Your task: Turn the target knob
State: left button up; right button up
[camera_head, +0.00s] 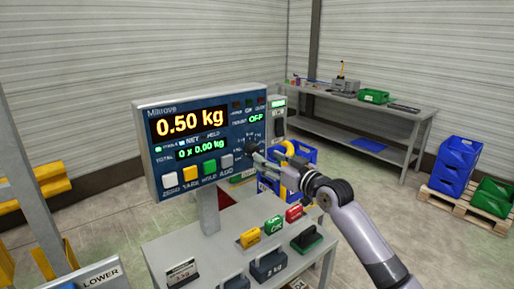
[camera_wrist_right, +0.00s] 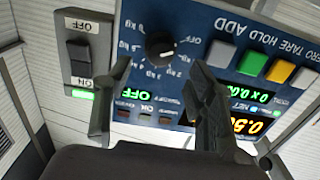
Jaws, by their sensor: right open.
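The black rotary knob (camera_wrist_right: 160,47) sits on the blue face of the scale indicator panel (camera_wrist_right: 215,20), with a printed scale around it. In the wrist view, upside down, a white pointer mark shows on it. My right gripper (camera_wrist_right: 160,68) is open, its fingers on either side of the knob with visible gaps; whether they reach its depth I cannot tell. In the head view the right gripper (camera_head: 264,161) is at the panel's lower right and partly covers the knob (camera_head: 251,147). The panel's display (camera_head: 189,123) reads 0.50 kg and a green OFF shows. My left gripper is out of view.
A grey switch box (camera_wrist_right: 88,50) with a rocker stands beside the panel. Coloured buttons (camera_head: 190,172) line the panel's lower edge. Below, a grey table (camera_head: 185,243) holds several weights. Blue crates (camera_head: 457,160) and a workbench (camera_head: 390,112) stand farther back.

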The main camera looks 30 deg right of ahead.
aim_at(256, 151)
jog(key=w+p, duration=0.1)
jog(key=w, duration=0.5)
jog(key=shift+w+a, duration=0.15)
jog(key=shift+a, duration=0.1)
jog(key=c, duration=1.1)
jog(key=shift+c, duration=0.2)
jog(key=shift+m+p, duration=0.35)
jog(key=shift+m, duration=0.05)
jog(key=m+p, duration=0.1)
jog(key=m, duration=0.1)
jog(key=shift+r+m, duration=0.1)
jog(key=shift+m, duration=0.2)
jog(key=shift+m+p, duration=0.9)
jog(key=shift+m, duration=1.2)
